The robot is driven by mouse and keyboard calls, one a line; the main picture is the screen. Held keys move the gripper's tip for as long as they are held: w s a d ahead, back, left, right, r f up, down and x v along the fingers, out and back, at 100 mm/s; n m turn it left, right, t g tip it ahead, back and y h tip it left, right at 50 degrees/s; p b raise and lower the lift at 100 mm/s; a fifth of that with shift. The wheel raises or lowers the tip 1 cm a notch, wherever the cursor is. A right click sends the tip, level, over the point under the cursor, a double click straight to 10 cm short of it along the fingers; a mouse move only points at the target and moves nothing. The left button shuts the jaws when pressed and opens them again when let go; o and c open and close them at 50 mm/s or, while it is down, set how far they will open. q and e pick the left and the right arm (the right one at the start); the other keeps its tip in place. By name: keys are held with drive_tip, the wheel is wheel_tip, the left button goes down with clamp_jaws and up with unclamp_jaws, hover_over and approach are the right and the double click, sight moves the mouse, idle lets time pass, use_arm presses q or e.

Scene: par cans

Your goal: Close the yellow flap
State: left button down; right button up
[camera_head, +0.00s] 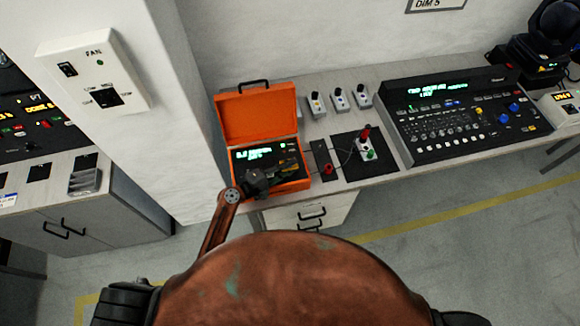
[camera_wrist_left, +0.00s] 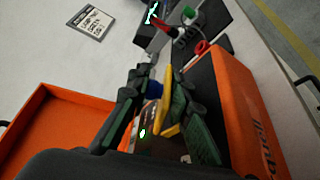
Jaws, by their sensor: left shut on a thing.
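The open orange case (camera_head: 265,118) stands on the bench with its lid raised and a lit display inside. In the left wrist view, the gripper (camera_wrist_left: 163,112) is shut on the yellow flap (camera_wrist_left: 167,92), which sits between the two dark fingers. A small blue part shows beside the flap. The flap's hinge and its exact angle are partly hidden by the fingers. My right gripper is not in view.
To the right of the case are a dark plate with a red-and-green switch box (camera_head: 366,149) and a mixing console (camera_head: 465,115). Several small switch boxes (camera_head: 339,99) stand behind. A white pillar (camera_head: 130,60) stands left of the case.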

use_arm(q)
drive_tip(key=c, duration=2.1)
unclamp_jaws()
drive_tip(key=shift+w+a+r, duration=0.1)
drive_tip(key=shift+w+r, duration=0.05)
drive_tip(key=shift+r, duration=0.15)
drive_tip(key=shift+o, duration=0.8)
drive_tip(key=shift+f, duration=0.15)
drive_tip(key=v, duration=1.2)
